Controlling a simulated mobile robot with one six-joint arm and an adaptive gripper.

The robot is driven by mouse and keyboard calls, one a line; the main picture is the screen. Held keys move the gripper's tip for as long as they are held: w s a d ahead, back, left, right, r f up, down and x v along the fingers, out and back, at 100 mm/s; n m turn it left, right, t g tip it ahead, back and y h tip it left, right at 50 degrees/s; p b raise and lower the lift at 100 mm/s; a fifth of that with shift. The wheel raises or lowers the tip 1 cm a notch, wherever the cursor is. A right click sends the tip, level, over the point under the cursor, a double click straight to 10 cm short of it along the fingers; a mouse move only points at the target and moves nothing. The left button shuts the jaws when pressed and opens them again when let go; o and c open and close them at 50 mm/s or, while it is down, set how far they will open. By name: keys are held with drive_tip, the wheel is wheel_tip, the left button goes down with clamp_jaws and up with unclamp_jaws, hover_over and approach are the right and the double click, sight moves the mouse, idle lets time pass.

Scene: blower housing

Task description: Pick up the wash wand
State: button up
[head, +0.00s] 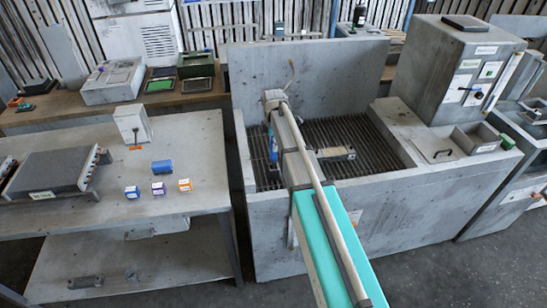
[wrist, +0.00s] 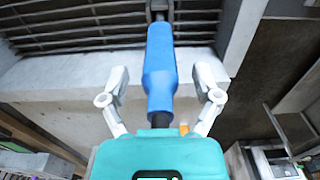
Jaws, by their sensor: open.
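The wash wand (wrist: 160,55) has a thick blue grip with dark ends, and it runs up the middle of the wrist view. My gripper (wrist: 161,80) has its two pale fingers spread, one on each side of the blue grip. A gap shows between each finger and the grip. In the head view a small blue part (head: 273,146), apparently the wand, shows at the left side of the grated basin, beside my arm. My arm hides much of that spot, and the fingers cannot be made out clearly there.
The wash basin (head: 345,205) has grey walls, a slatted grate and a tall back panel. A metal piece (head: 336,154) lies on the grate. A grey control box (head: 455,75) stands at right. The left table (head: 110,215) holds small boxes and a finned block.

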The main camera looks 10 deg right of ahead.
idle(0.6)
clamp_jaws()
